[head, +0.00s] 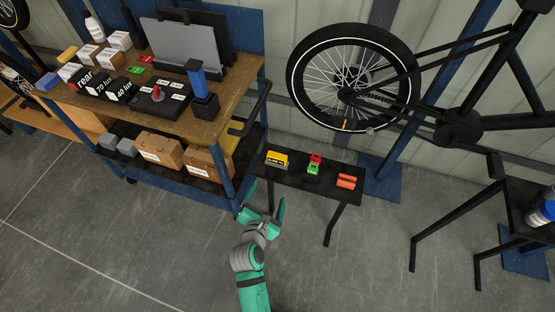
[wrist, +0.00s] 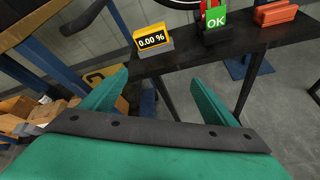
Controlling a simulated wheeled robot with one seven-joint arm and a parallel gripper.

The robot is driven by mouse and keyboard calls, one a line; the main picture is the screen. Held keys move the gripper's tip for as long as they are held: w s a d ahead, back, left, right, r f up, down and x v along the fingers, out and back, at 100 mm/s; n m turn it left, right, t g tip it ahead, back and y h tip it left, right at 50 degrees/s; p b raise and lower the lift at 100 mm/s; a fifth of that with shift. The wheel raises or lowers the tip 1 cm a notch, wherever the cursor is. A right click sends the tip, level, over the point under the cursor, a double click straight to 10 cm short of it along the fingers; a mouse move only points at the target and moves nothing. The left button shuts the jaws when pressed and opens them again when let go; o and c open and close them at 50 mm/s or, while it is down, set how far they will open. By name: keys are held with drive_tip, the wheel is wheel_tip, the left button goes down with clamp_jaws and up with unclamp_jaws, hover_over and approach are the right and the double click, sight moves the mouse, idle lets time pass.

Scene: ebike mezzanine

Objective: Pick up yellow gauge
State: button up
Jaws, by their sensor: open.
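The yellow gauge (head: 277,159) sits at the left end of a small black table in the head view. In the wrist view the gauge (wrist: 152,38) is a yellow block with a dark display reading "0.00 %", on a grey base. My gripper (head: 262,207) is open and empty, in front of the table's left end and apart from the gauge. In the wrist view the two green fingers of my gripper (wrist: 160,92) are spread wide, with the gauge beyond them, above the gap.
On the black table (head: 328,187), a red and green item (head: 314,164) marked "OK" and an orange block (head: 346,181) stand right of the gauge. A blue workbench cart (head: 160,186) with boxes stands close on the left. A bicycle (head: 355,80) is behind the table. Open floor lies in front.

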sight(276, 161)
drive_tip(key=w+n, duration=0.1)
drive_tip(key=w, duration=0.2)
drive_tip(key=w+d+r+n+h, duration=0.1)
drive_tip(key=w, duration=0.3)
drive_tip(key=w+n, duration=0.2)
drive_tip(key=w, duration=0.1)
drive_tip(key=shift+w+d+r+h, duration=0.15)
drive_tip(key=shift+d+r+h, duration=0.05)
drive_tip(key=shift+d+h, duration=0.1)
drive_tip(key=shift+x, duration=3.2)
drive_tip(key=shift+a, duration=0.1)
drive_tip(key=shift+c, duration=0.3)
drive_tip(key=shift+a, duration=0.1)
drive_tip(key=c, duration=0.9)
